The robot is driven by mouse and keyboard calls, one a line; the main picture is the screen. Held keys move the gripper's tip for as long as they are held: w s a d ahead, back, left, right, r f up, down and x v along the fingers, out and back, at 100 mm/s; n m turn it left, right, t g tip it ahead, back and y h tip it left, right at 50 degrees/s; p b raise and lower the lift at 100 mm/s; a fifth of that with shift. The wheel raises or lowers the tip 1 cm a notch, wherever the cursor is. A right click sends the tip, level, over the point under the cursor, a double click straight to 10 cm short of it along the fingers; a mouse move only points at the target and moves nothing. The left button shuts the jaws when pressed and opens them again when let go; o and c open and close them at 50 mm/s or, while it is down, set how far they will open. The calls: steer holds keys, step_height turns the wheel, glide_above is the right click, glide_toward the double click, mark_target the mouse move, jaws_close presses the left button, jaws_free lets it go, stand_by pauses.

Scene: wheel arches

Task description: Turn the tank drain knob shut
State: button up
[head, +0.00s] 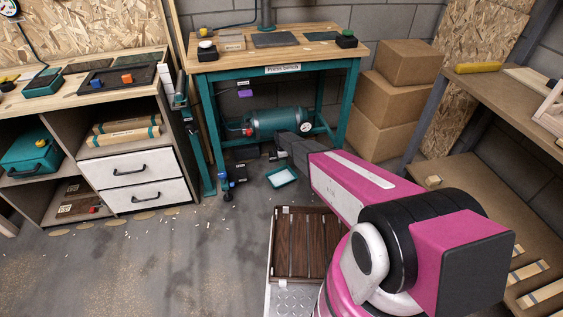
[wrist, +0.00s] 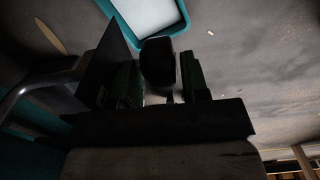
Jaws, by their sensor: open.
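The teal tank (head: 270,122) lies on its side under the press bench, with a round gauge at its right end and a red fitting (head: 247,132) at its left end. My gripper (head: 274,154) is just below the tank, its fingers pointing left. In the wrist view my gripper (wrist: 160,82) is open. A dark, blocky knob (wrist: 158,60) stands between its two fingers, with a gap visible on the right side. It looks like the drain knob, but the view is very dark. I cannot tell whether a finger touches it. In the head view the knob is not distinct.
A teal-rimmed tray (head: 282,177) lies on the floor below my gripper; its rim (wrist: 185,15) shows in the wrist view. The press bench (head: 270,70) stands over the tank. Cardboard boxes (head: 395,95) are stacked to the right, a drawer cabinet (head: 130,170) to the left.

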steer(key=shift+f, duration=0.45)
steer(key=c, duration=0.6)
